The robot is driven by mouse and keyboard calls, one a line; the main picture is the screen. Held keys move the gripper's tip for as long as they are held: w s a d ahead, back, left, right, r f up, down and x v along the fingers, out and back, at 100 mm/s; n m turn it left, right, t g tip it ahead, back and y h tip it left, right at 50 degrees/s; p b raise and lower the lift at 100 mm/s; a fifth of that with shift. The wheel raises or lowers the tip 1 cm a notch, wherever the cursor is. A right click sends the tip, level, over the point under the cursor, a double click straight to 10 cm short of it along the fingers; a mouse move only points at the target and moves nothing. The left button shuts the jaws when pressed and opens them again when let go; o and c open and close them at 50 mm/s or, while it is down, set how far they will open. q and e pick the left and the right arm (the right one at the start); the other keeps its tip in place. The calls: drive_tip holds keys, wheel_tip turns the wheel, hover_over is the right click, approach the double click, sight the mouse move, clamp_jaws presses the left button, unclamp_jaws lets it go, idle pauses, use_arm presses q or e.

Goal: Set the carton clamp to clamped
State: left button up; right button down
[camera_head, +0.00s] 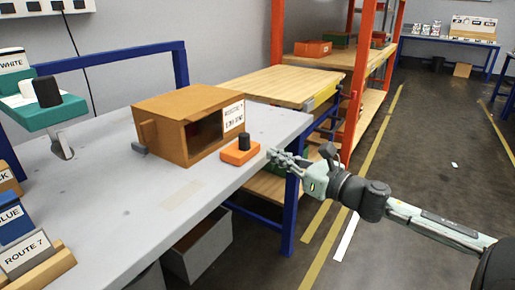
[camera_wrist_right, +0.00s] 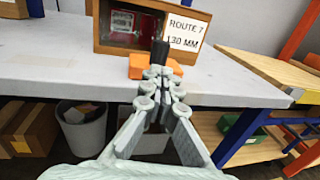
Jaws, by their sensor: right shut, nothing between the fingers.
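An orange block with a black upright knob (camera_head: 240,152), which looks like the clamp control, sits on the grey bench near its right edge. It also shows in the right wrist view (camera_wrist_right: 174,68). Whether the clamp is clamped cannot be told. My right gripper (camera_head: 273,155) is shut and empty, just right of the orange block. In the wrist view its fingertips (camera_wrist_right: 158,72) overlap the block and the knob's base; contact is unclear. My left gripper is out of view.
A teal stand with a black knob (camera_head: 47,92) is at the bench's left. Labelled bins (camera_head: 25,252) line the near left edge. A wooden-topped table (camera_head: 285,83) lies beyond the bench. A grey bin (camera_head: 200,245) is below. The bench's middle is mostly clear.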

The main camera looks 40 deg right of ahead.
sight(249, 142)
drive_tip(key=w, duration=0.3)
drive_tip(key=w+a, duration=0.1)
drive_tip(key=w, duration=0.1)
drive_tip(key=shift+r, duration=0.1)
drive_tip(key=shift+w+a, duration=0.1)
drive_tip(key=shift+w, duration=0.55)
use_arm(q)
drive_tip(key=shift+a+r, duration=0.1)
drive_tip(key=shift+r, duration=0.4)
use_arm(e)
drive_tip(key=shift+w, duration=0.1)
